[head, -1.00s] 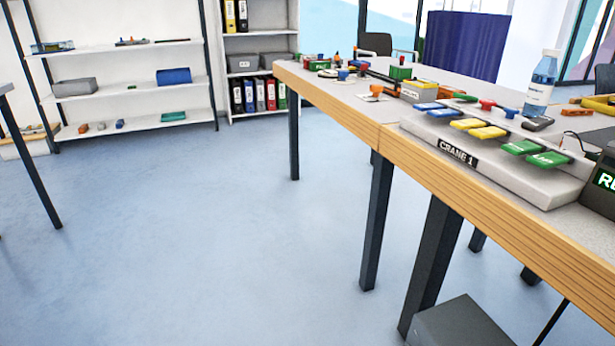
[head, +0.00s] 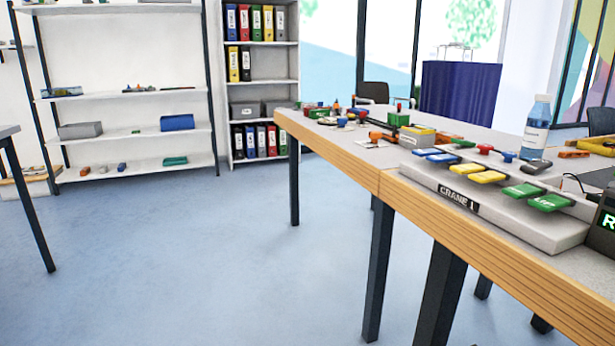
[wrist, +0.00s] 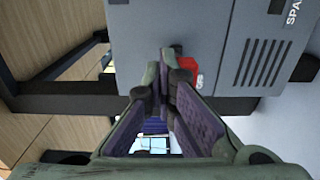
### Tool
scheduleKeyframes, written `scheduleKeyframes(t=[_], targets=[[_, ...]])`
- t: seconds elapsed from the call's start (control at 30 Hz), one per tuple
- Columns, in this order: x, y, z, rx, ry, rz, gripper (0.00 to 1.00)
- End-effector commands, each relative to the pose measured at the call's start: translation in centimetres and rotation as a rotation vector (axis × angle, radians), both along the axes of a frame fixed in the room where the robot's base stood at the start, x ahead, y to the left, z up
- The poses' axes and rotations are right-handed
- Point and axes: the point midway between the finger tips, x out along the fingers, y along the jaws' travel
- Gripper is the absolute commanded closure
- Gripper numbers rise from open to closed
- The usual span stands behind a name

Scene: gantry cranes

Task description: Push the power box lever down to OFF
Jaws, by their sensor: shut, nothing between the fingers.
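A grey box (wrist: 212,30) with vent slots fills the upper middle and right of the wrist view; I take it for the power box. A small red part (wrist: 190,68), likely its lever, shows at the box's edge, partly hidden behind my fingertips. My gripper (wrist: 163,75) points at it with its fingertips together and nothing held. The tips look very close to the red part, but I cannot tell whether they touch it. The lever's position cannot be read. Neither the box nor my gripper shows in the head view.
A long wood-edged table (head: 345,160) runs along the right, with a CRANE 1 control panel (head: 425,178) and a water bottle (head: 536,128) on it. Shelves (head: 125,95) stand at the back left. The blue floor (head: 190,260) is clear. A dark bar (wrist: 75,103) crosses the wrist view.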

Motion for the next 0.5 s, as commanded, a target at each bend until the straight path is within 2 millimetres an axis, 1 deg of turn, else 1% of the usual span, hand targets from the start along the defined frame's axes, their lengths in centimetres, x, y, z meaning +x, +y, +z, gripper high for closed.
scheduleKeyframes(t=[0.03, 0.4, 0.5], targets=[[0.0, -0.1, -0.4, -0.001, 0.001, -0.001, 1.0], [-0.1, -0.1, -1.9, 0.0, 0.001, -0.001, 1.0], [0.0, 0.0, -1.7, 0.0, 0.0, -0.001, 1.0]])
